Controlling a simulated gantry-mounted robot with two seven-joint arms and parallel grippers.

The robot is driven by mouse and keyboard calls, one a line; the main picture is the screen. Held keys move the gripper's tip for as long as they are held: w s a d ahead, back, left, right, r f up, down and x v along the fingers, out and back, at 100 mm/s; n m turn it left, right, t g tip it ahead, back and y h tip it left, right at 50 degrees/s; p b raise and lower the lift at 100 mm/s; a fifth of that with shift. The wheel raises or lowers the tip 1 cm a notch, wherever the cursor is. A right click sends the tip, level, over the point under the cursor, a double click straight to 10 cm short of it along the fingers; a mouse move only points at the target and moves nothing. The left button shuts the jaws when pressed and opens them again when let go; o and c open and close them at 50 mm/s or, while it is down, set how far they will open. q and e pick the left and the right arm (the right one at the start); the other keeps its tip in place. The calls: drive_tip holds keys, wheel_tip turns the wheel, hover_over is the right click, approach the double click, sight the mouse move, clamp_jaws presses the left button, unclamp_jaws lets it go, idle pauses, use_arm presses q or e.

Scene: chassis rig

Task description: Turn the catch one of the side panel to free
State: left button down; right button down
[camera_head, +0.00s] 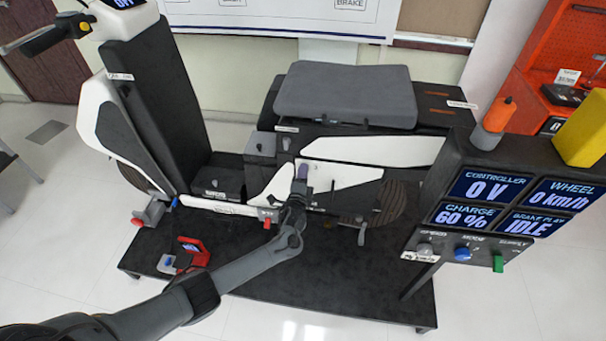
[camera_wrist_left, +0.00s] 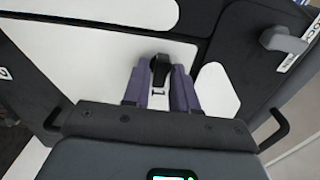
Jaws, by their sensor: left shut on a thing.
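The scooter's white side panel (camera_head: 345,177) is on the near flank of the chassis, below the grey seat. It also fills much of the left wrist view (camera_wrist_left: 85,50). My left gripper (camera_head: 302,170) reaches the panel's left part in the head view. In the left wrist view, its purple fingers (camera_wrist_left: 161,88) are shut on a small dark catch (camera_wrist_left: 160,66) at the panel. The fingers partly hide the catch, and its turn angle is hard to tell. My right gripper is in neither view.
A grey lever (camera_wrist_left: 283,40) sits beside a label in the left wrist view. The grey seat (camera_head: 345,95) is above the panel. A display console (camera_head: 500,195) stands at the right. A red device (camera_head: 193,252) lies on the dark platform (camera_head: 330,285), whose front is mostly clear.

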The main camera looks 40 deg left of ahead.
use_arm(q)
drive_tip(key=c, duration=1.1)
unclamp_jaws()
drive_tip(key=p+v, duration=0.4)
drive_tip(key=v, duration=0.6)
drive_tip(key=shift+s+d, duration=0.25)
drive_tip(key=shift+s, duration=0.1)
